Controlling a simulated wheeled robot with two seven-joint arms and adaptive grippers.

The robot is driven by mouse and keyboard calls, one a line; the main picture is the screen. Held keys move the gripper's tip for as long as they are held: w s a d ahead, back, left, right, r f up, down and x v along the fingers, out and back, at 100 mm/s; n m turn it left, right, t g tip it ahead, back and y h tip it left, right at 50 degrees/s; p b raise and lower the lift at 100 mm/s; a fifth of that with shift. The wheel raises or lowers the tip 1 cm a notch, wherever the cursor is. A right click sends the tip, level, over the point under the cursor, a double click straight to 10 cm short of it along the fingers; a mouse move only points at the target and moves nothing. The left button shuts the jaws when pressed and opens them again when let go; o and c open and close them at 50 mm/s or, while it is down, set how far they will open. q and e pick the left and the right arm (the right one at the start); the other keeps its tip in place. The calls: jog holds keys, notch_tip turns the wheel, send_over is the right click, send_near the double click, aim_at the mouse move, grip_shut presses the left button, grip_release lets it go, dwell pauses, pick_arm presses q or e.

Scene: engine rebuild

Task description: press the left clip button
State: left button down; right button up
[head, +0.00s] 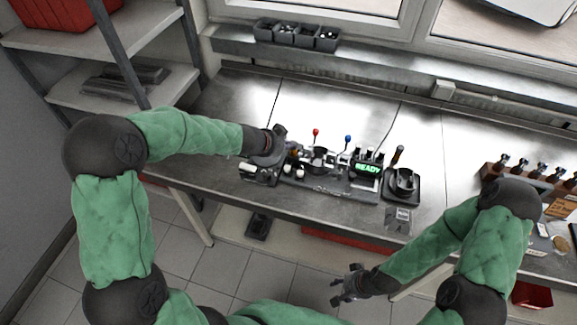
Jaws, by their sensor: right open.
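A dark engine fixture (330,188) stands on the metal workbench, with a red-knobbed lever (316,132), a blue-knobbed lever (348,139) and a green-lit display (367,169) reading READY. My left gripper (274,148) is over the left end of the fixture, close to its small parts. Its fingers are dark against dark parts, so I cannot tell whether they are open or touching anything. I cannot make out the left clip button; the gripper may cover it. My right gripper (345,289) is open and empty, in front of the bench, away from the fixture.
A round dark holder (403,184) stands right of the display. A wooden rack (525,178) with several dark-topped parts is at the far right. Small grey bins (296,33) sit on the back ledge. Shelving (70,45) stands at left. The bench behind the fixture is clear.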

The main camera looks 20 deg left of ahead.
pick_arm(q)
jog(key=shift+f, duration=0.2)
jog(key=b, duration=0.8)
send_over(286, 169)
notch_tip(286, 169, down, 8)
jog(key=shift+r, duration=0.25)
jog(key=shift+f+b, duration=0.5)
jog(key=shift+b, duration=0.05)
jog(key=shift+f, duration=0.1)
dwell(0.3)
jog(key=shift+f+b, duration=0.3)
jog(key=shift+f+b, duration=0.35)
jog(key=shift+f, duration=0.1)
dwell(0.8)
dwell(0.3)
jog(key=shift+r+p, duration=0.9)
jog(key=shift+p, duration=0.1)
